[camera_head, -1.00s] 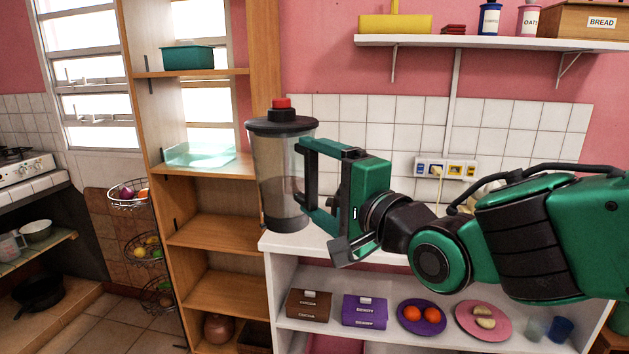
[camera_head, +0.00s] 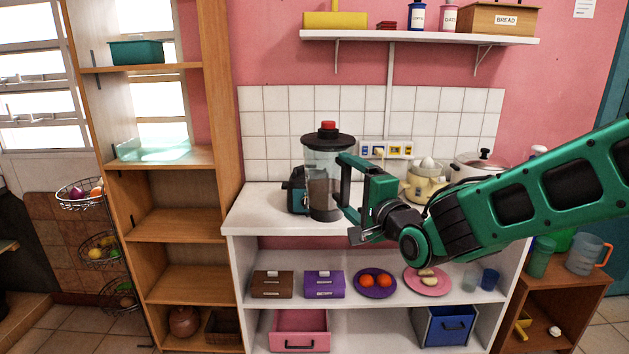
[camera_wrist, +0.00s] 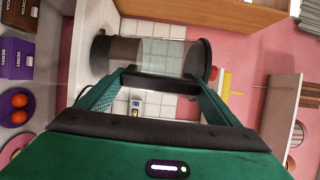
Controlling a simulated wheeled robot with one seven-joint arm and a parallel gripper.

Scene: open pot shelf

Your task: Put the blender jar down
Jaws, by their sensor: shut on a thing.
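The blender jar (camera_head: 324,184) is a clear jar with a black lid, a red cap and a dark base. It is upright in the head view, in front of the white counter (camera_head: 262,208). My gripper (camera_head: 344,185) is at its right side, shut on it. In the wrist view the jar (camera_wrist: 150,52) lies across the picture beyond the fingers of my gripper (camera_wrist: 150,82). Whether the jar's bottom touches the counter I cannot tell. A dark teal blender base (camera_head: 296,191) stands on the counter just left of the jar, partly hidden by it.
A yellow juicer (camera_head: 427,184) and a pot (camera_head: 480,168) stand on the counter to the right. A wooden shelf (camera_head: 222,130) rises at left. A wall shelf (camera_head: 420,38) hangs above. Plates and boxes sit on the counter's lower shelf. The counter's left part looks bare.

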